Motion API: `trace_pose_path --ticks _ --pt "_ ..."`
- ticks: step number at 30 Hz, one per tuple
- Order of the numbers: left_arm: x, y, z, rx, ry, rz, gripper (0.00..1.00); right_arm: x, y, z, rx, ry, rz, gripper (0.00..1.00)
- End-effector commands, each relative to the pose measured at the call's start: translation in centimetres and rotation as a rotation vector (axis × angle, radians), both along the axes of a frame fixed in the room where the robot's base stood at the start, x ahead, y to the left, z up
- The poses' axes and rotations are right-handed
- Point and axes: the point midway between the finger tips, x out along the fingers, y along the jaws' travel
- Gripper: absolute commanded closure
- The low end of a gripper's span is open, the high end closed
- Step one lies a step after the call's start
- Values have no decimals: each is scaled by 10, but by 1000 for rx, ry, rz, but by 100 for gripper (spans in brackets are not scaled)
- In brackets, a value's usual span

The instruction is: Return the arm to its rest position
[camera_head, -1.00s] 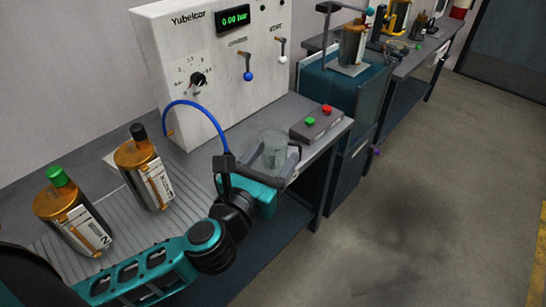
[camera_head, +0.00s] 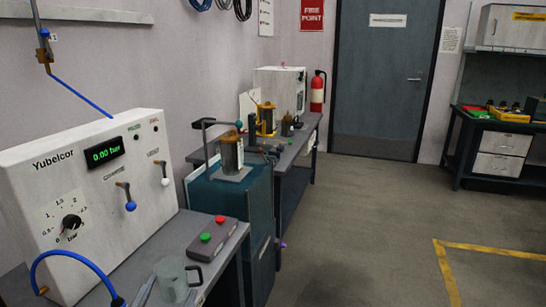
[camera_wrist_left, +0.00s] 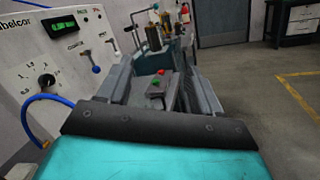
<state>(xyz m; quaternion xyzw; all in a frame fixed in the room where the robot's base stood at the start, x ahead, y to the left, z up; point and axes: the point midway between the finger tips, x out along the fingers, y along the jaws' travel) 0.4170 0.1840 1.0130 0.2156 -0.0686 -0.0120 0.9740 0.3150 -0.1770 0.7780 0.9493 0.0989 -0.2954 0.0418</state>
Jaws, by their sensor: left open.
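My left gripper (camera_head: 170,294) shows only in part at the bottom edge of the head view, at the front of the grey bench. The rest of my left arm is out of the head view. My right gripper is in neither view.
The white pressure panel (camera_head: 90,190) reads 0.00 bar, with a blue hose (camera_head: 75,256) looping below it. The button box (camera_head: 212,239) is on the bench's right end. A teal cabinet (camera_head: 232,205) with an amber canister (camera_head: 231,155) stands beyond. Floor at right is clear.

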Motion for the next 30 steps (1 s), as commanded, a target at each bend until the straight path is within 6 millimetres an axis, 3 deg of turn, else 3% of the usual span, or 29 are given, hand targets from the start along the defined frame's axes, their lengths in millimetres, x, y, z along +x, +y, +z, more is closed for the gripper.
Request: trace_pose_path --ticks 5,10,15,21,25,30 --pt "-11 -18 -15 551 -99 -27 36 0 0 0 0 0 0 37" --pt "-24 -37 -51 1106 -148 -82 36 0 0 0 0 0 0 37" --pt "-42 -45 -107 1665 -158 -193 36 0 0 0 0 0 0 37" --pt "-71 -33 -182 2266 -143 -421 36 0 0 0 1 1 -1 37" --pt "-89 -19 -215 2528 -134 -574 36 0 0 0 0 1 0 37" --pt "-101 -8 -234 2685 -131 -684 36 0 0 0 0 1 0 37"
